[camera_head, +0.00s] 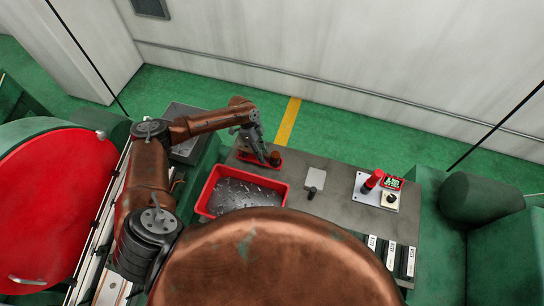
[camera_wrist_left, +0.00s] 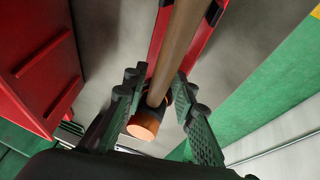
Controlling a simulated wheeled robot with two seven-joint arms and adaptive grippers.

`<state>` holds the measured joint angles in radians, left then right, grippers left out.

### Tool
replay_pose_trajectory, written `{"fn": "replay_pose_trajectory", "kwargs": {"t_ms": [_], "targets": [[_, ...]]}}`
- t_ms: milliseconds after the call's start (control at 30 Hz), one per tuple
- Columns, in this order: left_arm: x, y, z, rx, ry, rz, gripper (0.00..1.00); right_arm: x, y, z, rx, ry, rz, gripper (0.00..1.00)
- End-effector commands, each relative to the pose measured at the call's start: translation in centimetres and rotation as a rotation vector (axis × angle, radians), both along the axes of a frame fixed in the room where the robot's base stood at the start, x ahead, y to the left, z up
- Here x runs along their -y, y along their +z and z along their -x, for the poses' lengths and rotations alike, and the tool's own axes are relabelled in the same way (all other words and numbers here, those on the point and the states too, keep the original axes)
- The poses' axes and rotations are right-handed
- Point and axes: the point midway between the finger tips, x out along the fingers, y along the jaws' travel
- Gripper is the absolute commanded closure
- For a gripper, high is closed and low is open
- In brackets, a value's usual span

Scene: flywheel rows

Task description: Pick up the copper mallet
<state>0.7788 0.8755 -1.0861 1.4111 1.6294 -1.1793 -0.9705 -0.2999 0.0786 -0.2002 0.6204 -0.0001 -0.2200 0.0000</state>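The copper mallet has a brown handle (camera_wrist_left: 180,45) and a dark head with a copper face (camera_wrist_left: 145,125) in the left wrist view. My left gripper (camera_wrist_left: 160,88) has its two fingers apart, with the mallet between them. Narrow gaps seem to show beside the handle, so I see no clear grip. In the head view my left gripper (camera_head: 262,155) points down at a small red holder (camera_head: 245,157) at the back left of the bench. A copper-brown mallet part (camera_head: 275,158) shows beside its fingers. My right gripper is not in view.
A red bin (camera_head: 208,190) with metal bits stands just in front of the holder on the grey bench (camera_head: 335,205). A small pale block (camera_head: 316,178) and a white plate with a red-handled item (camera_head: 362,190) lie to the right. White labelled strips (camera_head: 391,256) lie at the front right.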

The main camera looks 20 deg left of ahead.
Motion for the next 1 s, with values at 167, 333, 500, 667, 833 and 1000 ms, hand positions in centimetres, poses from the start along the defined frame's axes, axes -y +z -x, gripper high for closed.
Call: {"fn": "replay_pose_trajectory", "kwargs": {"t_ms": [167, 333, 500, 667, 833, 1000], "targets": [[0.20, -0.42, 0.07, 0.000, -0.001, 0.000, 0.75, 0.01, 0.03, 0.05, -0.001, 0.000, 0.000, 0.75], [0.18, -0.41, 0.07, 0.000, -0.001, 0.000, 0.79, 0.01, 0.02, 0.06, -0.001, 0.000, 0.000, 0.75], [0.17, -0.39, 0.07, 0.000, -0.001, 0.000, 0.91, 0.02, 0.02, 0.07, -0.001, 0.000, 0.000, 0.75], [0.17, -0.37, 0.06, 0.000, -0.001, 0.000, 1.00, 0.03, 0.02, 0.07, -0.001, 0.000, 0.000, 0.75], [0.17, -0.36, 0.05, 0.000, -0.001, 0.000, 1.00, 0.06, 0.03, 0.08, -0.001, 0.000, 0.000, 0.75], [0.19, -0.27, -0.03, 0.003, -0.001, 0.001, 1.00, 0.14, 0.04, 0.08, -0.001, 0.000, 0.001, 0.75]]}}
